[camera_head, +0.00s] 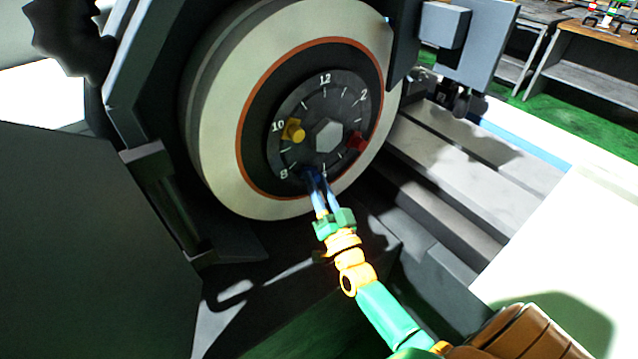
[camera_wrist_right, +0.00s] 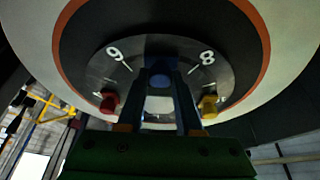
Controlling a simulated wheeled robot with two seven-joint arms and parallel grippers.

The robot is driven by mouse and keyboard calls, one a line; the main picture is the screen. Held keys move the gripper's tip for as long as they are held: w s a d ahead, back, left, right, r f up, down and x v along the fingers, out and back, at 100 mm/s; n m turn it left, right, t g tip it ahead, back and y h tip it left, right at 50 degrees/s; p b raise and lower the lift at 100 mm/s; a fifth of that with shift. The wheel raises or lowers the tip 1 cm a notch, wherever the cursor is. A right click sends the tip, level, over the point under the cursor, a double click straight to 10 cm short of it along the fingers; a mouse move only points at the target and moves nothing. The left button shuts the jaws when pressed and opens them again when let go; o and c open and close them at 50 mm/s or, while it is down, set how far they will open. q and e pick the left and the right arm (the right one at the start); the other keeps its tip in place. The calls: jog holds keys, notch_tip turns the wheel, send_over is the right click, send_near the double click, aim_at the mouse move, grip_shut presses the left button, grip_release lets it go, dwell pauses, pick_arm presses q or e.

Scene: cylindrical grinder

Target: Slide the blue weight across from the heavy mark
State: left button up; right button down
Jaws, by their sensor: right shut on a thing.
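The blue weight (camera_head: 309,173) sits low on the dark numbered dial, close to the 8 side. It also shows in the right wrist view (camera_wrist_right: 161,78), between my fingers. My right gripper (camera_head: 315,182) comes up from below and is shut on it; its fingers hide part of the weight. A yellow weight (camera_head: 293,130) sits beside the 10. A red weight (camera_head: 357,142) sits on the dial's right side. I cannot make out a heavy mark. My left gripper is not in view.
The dial is set in a large pale grinding wheel (camera_head: 222,105) with an orange ring. A hexagonal hub (camera_head: 328,136) stands at the dial's centre. A dark guard surrounds the wheel on the left. Grey machine rails (camera_head: 470,150) run to the right.

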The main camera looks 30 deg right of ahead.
jog(key=shift+r, duration=0.1)
jog(key=c, duration=0.6)
grip_release()
jog(key=shift+w, duration=0.1)
jog(key=shift+a, duration=0.15)
jog(key=b+v, duration=0.1)
jog(key=v, duration=0.6)
jog(key=shift+b, duration=0.3)
